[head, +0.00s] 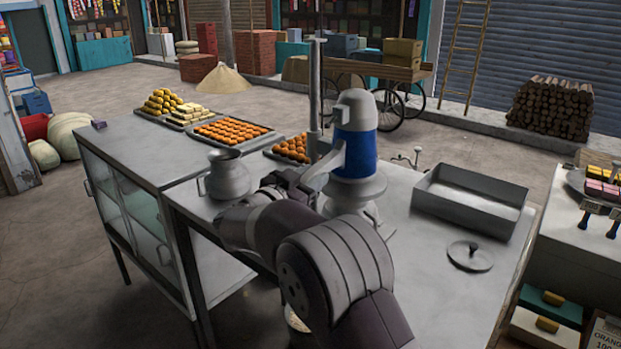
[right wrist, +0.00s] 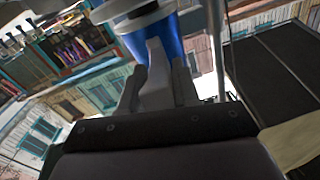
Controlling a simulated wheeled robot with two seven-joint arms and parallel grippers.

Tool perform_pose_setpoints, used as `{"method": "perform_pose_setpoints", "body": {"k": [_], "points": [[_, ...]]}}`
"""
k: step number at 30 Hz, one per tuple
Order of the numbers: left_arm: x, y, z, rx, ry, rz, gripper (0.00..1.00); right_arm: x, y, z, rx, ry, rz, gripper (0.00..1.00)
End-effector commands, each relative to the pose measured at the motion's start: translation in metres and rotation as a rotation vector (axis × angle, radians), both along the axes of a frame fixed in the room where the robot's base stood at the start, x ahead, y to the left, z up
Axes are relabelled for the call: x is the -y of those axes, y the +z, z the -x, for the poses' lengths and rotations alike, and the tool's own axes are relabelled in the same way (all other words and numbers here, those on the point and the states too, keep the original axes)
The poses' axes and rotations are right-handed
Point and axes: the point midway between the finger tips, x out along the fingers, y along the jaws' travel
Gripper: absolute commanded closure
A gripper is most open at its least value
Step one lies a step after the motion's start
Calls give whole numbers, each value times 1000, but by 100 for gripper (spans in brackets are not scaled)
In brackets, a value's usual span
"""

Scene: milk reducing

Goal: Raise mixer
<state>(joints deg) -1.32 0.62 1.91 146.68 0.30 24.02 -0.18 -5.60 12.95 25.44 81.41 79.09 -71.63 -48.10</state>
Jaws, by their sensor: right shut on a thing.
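The mixer (head: 362,150) stands on the metal worktable, with a blue body, a pale grey top and a wide grey bowl-like part (head: 355,192) below. A pale grey lever (head: 325,163) slopes from its left side down to my right gripper (head: 305,184). The gripper is shut on this lever; my arm hides part of the contact and of the mixer's lower part. In the right wrist view the fingers (right wrist: 157,92) close around the pale lever (right wrist: 155,75), with the blue mixer body (right wrist: 165,38) just beyond. My left gripper does not show.
A metal jug (head: 228,175) stands left of my right gripper. An open rectangular tray (head: 470,203) and a round lid (head: 470,256) are on the right. Trays of orange sweets (head: 232,131) sit at the back left. A thin upright pole (head: 313,90) stands behind the lever.

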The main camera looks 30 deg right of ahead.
Motion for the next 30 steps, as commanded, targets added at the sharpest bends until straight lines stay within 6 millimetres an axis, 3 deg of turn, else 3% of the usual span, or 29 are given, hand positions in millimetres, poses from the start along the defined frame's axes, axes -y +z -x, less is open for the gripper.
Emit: {"method": "perform_pose_setpoints", "body": {"k": [5,15,17,20,29,30], "points": [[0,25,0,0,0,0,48,0,30,0,3,0,1,100],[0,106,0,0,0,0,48,0,130,0,6,-1,0,100],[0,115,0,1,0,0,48,0,142,0,6,-1,0,100],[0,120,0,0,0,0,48,0,150,0,4,-1,1,100],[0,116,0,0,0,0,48,0,146,0,2,-2,2,100],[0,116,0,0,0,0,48,0,146,0,2,-1,1,56]]}}
